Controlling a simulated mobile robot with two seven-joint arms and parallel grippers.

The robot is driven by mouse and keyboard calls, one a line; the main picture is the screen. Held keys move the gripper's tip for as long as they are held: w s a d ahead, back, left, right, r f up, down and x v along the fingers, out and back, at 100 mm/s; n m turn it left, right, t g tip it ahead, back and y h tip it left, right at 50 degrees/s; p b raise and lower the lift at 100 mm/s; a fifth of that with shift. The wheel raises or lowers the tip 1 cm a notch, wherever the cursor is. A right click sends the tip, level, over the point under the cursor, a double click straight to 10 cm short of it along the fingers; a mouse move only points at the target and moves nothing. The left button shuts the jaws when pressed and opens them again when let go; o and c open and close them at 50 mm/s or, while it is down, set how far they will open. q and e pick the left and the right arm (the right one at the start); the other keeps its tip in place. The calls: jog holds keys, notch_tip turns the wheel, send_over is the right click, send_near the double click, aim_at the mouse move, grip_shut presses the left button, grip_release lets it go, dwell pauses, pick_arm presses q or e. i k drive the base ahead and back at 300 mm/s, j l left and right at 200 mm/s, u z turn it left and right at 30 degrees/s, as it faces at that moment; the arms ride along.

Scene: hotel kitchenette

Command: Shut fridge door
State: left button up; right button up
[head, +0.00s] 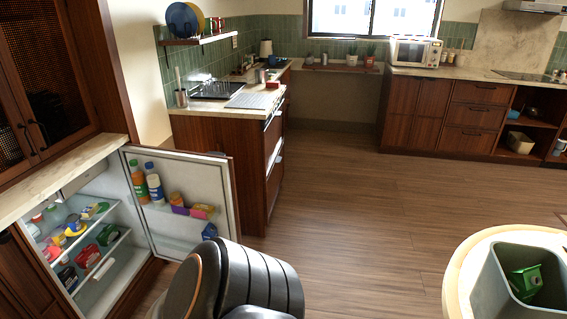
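The fridge door (188,188) stands wide open at the left, its white inner side facing me. Its shelves hold bottles (153,184) and small packages (200,211). The open fridge (97,255) is under the counter, with several food items on its shelves. A dark rounded part of my own arm (262,275) is at the bottom centre, in front of the door's lower right part. Neither gripper shows in the head view.
A round table (462,262) with a grey bin (488,285) holding a green carton (525,283) is at the lower right. Counters with cabinets (435,108) line the back. The wooden floor (350,185) in the middle is clear.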

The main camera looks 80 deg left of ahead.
aim_at(208, 178)
jog(key=u, duration=5.65)
jog(key=k+l+u, duration=0.1)
jog(key=l+u, duration=0.25)
jog(key=k+l+u, duration=0.15)
jog(key=l+u, duration=0.2)
jog(key=k+l+u, duration=0.1)
jog(key=l+u, duration=0.25)
jog(key=k+l+u, duration=0.1)
jog(key=u, duration=0.25)
jog(key=k+l+u, duration=0.15)
jog(key=u, duration=0.15)
jog(key=k+l+u, duration=0.4)
jog(key=k+u, duration=0.25)
jog(key=u, duration=0.2)
jog(key=k+l+z, duration=0.1)
jog(key=k+z, duration=0.15)
jog(key=k, duration=0.15)
jog(key=k+l+z, duration=0.2)
jog(key=k, duration=0.25)
